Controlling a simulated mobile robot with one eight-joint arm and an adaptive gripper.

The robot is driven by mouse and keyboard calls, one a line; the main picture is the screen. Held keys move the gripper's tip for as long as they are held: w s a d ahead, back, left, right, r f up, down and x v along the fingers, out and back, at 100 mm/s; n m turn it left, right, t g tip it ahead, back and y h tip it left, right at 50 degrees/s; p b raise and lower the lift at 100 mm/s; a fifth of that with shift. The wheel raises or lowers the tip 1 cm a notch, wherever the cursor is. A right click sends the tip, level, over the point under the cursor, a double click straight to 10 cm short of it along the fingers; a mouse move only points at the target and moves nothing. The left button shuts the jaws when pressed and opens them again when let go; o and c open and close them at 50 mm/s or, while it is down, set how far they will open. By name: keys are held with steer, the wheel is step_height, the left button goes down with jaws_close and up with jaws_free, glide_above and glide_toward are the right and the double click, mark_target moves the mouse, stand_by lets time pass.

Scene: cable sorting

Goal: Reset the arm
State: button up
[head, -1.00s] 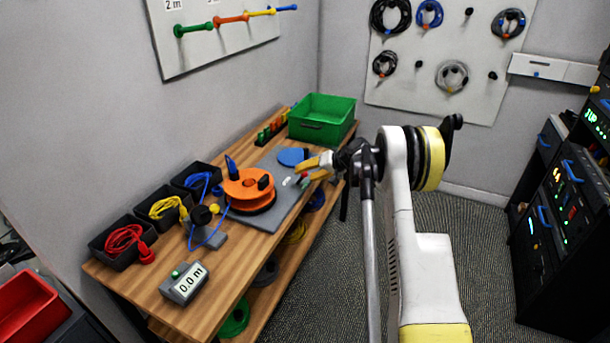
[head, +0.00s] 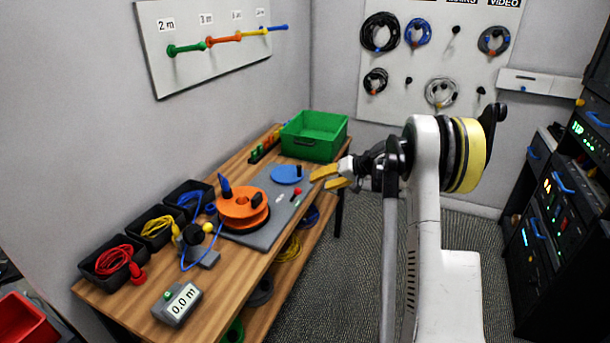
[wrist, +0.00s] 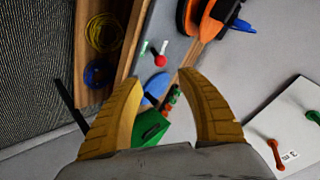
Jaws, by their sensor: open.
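My gripper (head: 328,178) is open and empty, with its yellow fingers above the right edge of the wooden workbench (head: 205,293) in the head view. In the wrist view the two curved fingers of my gripper (wrist: 165,105) stand wide apart with nothing between them. My arm reaches in from the right. Below and left of the fingers lies a grey board (head: 262,237) with an orange cable reel (head: 243,207) and a blue disc (head: 287,175). A small red knob (head: 297,191) on the board also shows in the wrist view (wrist: 160,61).
A green crate (head: 314,136) stands at the bench's back end. Black bins with red (head: 113,261), yellow (head: 158,231) and blue (head: 188,200) cables line the wall side. A meter (head: 177,303) reads 0.0 m. Black equipment racks (head: 565,220) stand right; the floor between is clear.

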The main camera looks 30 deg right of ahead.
steer(key=s+a+r+n+g+h, duration=0.1)
steer(key=s+a+r, duration=0.6)
steer(key=a, duration=0.3)
steer(key=s+a+r+n+g+h, duration=0.1)
steer(key=s+a+r+h, duration=0.1)
steer(key=s+a+r, duration=0.75)
steer(key=s+a+f, duration=0.1)
steer(key=s+a, duration=0.2)
steer(key=s, duration=0.4)
steer(key=s+a+f+n+h, duration=0.1)
steer(key=s+a+f, duration=0.1)
steer(key=s, duration=0.5)
steer(key=s+a+f+n+h, duration=0.1)
steer(key=s+a+f, duration=0.1)
steer(key=s+a, duration=0.2)
steer(key=s, duration=0.2)
steer(key=shift+s+a, duration=0.3)
steer(key=shift+s, duration=0.1)
